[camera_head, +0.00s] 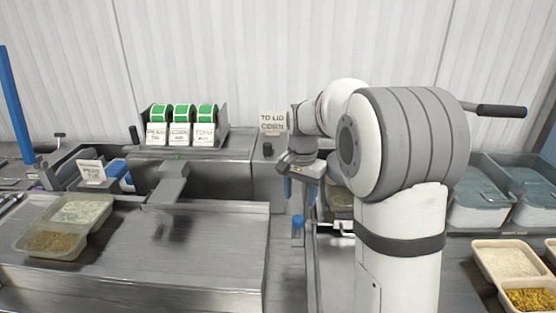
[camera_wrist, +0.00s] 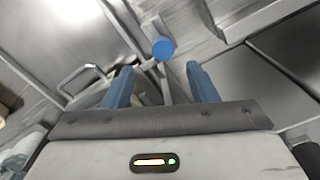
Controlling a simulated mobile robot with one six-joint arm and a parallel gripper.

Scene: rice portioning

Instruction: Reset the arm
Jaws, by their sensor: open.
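My gripper (camera_head: 300,187) is at the end of my arm in the middle of the head view, pointing down over the gap right of the steel counter. Its two blue fingers stand apart with nothing between them. The wrist view also shows my gripper (camera_wrist: 160,75) open and empty. A blue round knob (camera_head: 298,221) is below the fingers; in the wrist view the knob (camera_wrist: 163,48) appears just beyond the fingertips. I cannot tell how far apart they are in depth.
A two-part tray (camera_head: 98,230) with grain and pale food lies on the left counter (camera_head: 200,250). A label rack (camera_head: 180,148) with green rolls stands behind. A sign (camera_head: 272,122) reads "TO LID CORN". Bins (camera_head: 480,212) and trays (camera_head: 505,262) are at right. The counter's middle is clear.

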